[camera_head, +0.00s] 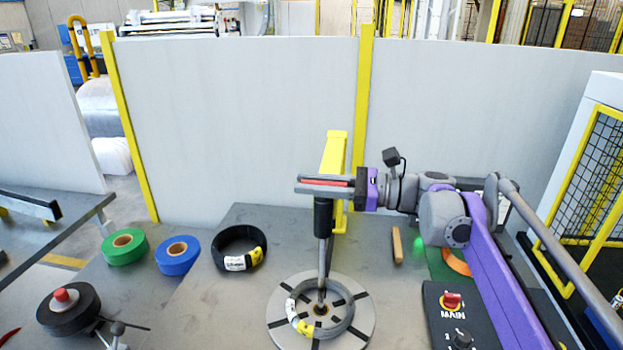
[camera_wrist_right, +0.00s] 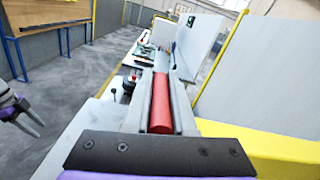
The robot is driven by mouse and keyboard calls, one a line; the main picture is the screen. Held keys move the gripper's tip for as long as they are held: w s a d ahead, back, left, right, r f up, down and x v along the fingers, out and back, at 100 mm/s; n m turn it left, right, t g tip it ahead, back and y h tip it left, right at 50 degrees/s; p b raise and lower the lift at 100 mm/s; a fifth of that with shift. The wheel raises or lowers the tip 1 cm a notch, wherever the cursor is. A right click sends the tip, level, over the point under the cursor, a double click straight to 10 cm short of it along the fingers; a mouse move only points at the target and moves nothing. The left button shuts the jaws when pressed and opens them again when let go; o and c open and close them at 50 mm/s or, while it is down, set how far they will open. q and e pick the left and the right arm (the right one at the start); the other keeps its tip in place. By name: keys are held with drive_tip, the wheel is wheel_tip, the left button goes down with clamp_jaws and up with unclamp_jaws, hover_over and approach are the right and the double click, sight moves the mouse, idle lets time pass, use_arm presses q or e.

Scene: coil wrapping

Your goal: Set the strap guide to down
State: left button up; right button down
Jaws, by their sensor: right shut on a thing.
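The strap guide (camera_head: 324,218) is an upright rod with a black sleeve, in front of a yellow post (camera_head: 334,150). Its lower end appears in line with the middle of the grey coil (camera_head: 291,307) on the round turntable (camera_head: 277,332); I cannot tell whether it touches. My right gripper (camera_head: 300,184) is level at the guide's top, shut on a red handle (camera_head: 335,182). In the right wrist view the red handle (camera_wrist_right: 160,103) lies lengthwise between the fingers. My left gripper (camera_wrist_right: 28,118) shows small at the left edge of that view; its opening is unclear.
A black coil (camera_head: 238,262), blue roll (camera_head: 178,258) and green roll (camera_head: 124,250) lie left of the turntable. A wooden stick (camera_head: 397,246) and a control box (camera_head: 462,318) with a red MAIN switch are to the right. Grey panels stand behind.

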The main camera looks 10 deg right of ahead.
drive_tip(key=shift+f, duration=0.35)
drive_tip(key=c, duration=1.1)
unclamp_jaws()
drive_tip(key=o, duration=0.3)
drive_tip(key=shift+r, duration=0.1)
drive_tip(key=shift+o, duration=0.2)
drive_tip(key=v, duration=1.1)
drive_tip(key=shift+s+a, duration=0.1)
